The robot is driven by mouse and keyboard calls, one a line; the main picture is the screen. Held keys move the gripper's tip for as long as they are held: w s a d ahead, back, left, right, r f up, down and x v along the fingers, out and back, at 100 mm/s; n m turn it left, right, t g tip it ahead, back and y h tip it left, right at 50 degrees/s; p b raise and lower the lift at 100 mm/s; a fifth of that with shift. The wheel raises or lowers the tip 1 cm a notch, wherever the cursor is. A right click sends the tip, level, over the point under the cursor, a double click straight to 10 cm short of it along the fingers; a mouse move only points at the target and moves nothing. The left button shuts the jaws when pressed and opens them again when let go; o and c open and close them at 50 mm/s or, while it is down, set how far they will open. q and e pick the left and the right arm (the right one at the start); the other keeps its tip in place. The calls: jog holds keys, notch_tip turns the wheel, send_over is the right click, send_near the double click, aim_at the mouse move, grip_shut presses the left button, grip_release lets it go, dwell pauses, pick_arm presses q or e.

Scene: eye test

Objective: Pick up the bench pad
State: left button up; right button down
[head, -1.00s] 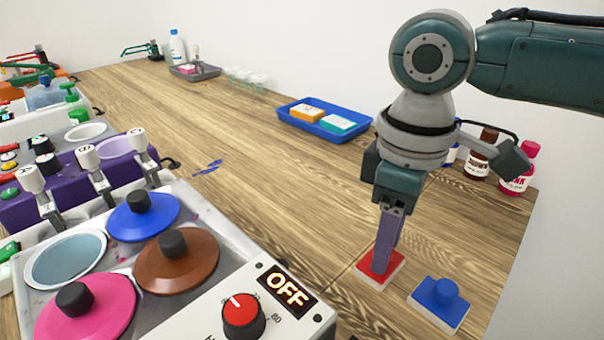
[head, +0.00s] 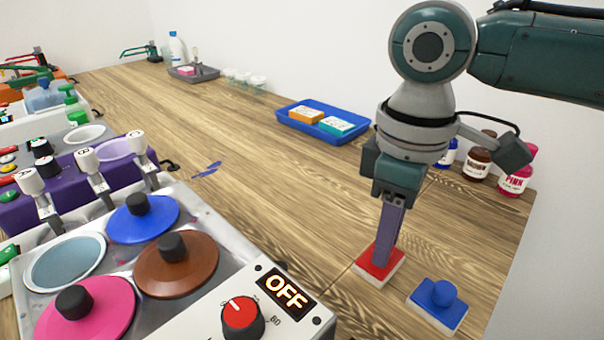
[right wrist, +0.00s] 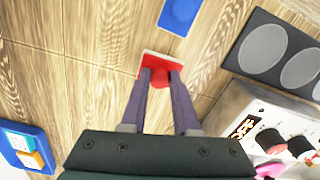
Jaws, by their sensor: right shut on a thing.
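A red pad (head: 369,262) with a pale base is at the bench's near right. In the right wrist view, its round red knob (right wrist: 160,80) is between my fingertips, and the pad's flat part (right wrist: 160,59) shows beyond them. My right gripper (head: 384,257) points down and is shut on the red pad's knob. The pad is at or just above the wood; I cannot tell if there is a gap. A similar blue pad (head: 438,303) with a round knob lies to its right, apart from it. My left gripper is not in view.
A control box with an OFF display (head: 287,288) and lidded pots stands at the near left. A blue tray (head: 342,137) with orange and teal blocks is behind. Ink bottles (head: 477,165) stand behind my arm. The bench's middle is mostly clear.

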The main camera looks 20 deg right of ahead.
jog(key=s+a+r+m+p, duration=0.2)
jog(key=s+r+p, duration=0.1)
jog(key=r+p, duration=1.6)
jog(key=s+a+r+m+p, duration=0.1)
jog(key=s+r+m+p, duration=0.15)
jog(key=r+p, duration=1.65)
jog(key=s+a+r+m+p, duration=0.25)
jog(key=r+p, duration=0.75)
jog(key=r, duration=1.9)
jog(key=w+d+f+m+b, duration=0.1)
jog(key=w+f+m+b, duration=0.1)
jog(key=f+b, duration=1.4)
jog(key=w+d+f+m+b, duration=0.2)
jog(key=f+b, duration=1.4)
jog(key=f, duration=1.3)
jog(key=w+d+f+m+b, duration=0.2)
jog(key=w+f+b, duration=0.1)
jog(key=f+b, duration=1.4)
jog(key=shift+w+d+f, duration=0.1)
jog(key=shift+w+f, duration=0.1)
jog(key=shift+f, duration=1.15)
jog(key=shift+w+f, duration=0.2)
jog(key=shift+f, duration=1.3)
jog(key=shift+f, duration=0.1)
jog(key=c, duration=0.7)
grip_release()
jog(key=shift+o, duration=0.2)
